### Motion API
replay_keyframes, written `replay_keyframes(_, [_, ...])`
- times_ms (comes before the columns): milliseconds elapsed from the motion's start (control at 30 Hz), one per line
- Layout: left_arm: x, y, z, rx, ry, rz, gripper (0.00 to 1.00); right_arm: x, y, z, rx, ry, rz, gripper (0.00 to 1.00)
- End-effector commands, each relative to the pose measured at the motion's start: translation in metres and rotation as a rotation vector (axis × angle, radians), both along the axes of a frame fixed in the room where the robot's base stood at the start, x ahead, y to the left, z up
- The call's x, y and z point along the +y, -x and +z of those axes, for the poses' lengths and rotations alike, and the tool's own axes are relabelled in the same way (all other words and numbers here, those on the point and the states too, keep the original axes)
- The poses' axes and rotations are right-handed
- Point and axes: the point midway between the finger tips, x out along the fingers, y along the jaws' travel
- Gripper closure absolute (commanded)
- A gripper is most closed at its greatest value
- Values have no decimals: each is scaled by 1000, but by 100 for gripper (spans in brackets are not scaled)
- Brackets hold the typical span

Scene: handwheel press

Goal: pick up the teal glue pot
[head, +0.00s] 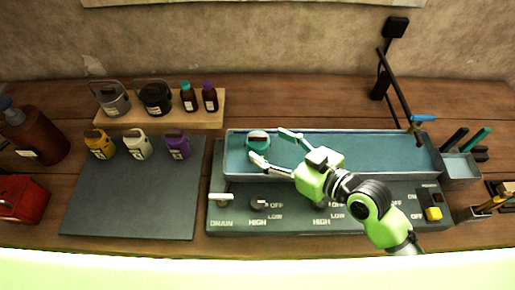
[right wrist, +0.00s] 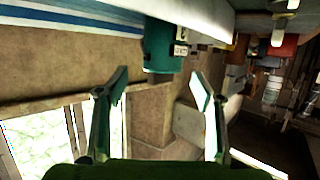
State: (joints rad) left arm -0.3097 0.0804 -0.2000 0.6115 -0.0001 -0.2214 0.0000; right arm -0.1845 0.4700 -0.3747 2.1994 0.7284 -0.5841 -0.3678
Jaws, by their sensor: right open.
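The teal glue pot (head: 256,141) stands in the left end of the long blue-lined trough (head: 350,142). It also shows in the right wrist view as a teal body with a white label (right wrist: 161,48). My right gripper (head: 273,148) is open, with its fingers pointing left toward the pot. In the right wrist view the pot lies just beyond and between the two open fingertips (right wrist: 160,85), with no clear contact. My left gripper is not in view.
Yellow (head: 100,144), white (head: 137,145) and purple (head: 176,146) pots stand at the back of a dark mat (head: 130,200). A wooden shelf behind holds two handled pots and two bottles. A control panel (head: 290,222) with knobs lies in front of the trough.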

Motion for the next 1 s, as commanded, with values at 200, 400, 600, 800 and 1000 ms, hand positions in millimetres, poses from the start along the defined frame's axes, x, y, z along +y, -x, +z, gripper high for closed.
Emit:
replay_keyframes(200, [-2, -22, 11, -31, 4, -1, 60, 11, -9, -3, 3, -3, 0, 39])
replay_keyframes(400, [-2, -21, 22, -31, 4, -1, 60, 29, -27, -13, 1, -2, -1, 39])
replay_keyframes(600, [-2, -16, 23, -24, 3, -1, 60, 37, -34, -20, 1, 1, 0, 39])
replay_keyframes(800, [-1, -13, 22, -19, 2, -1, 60, 37, -34, -20, 0, 1, 0, 39])
replay_keyframes(1000, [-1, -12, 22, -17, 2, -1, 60, 37, -34, -20, 1, 1, 0, 88])
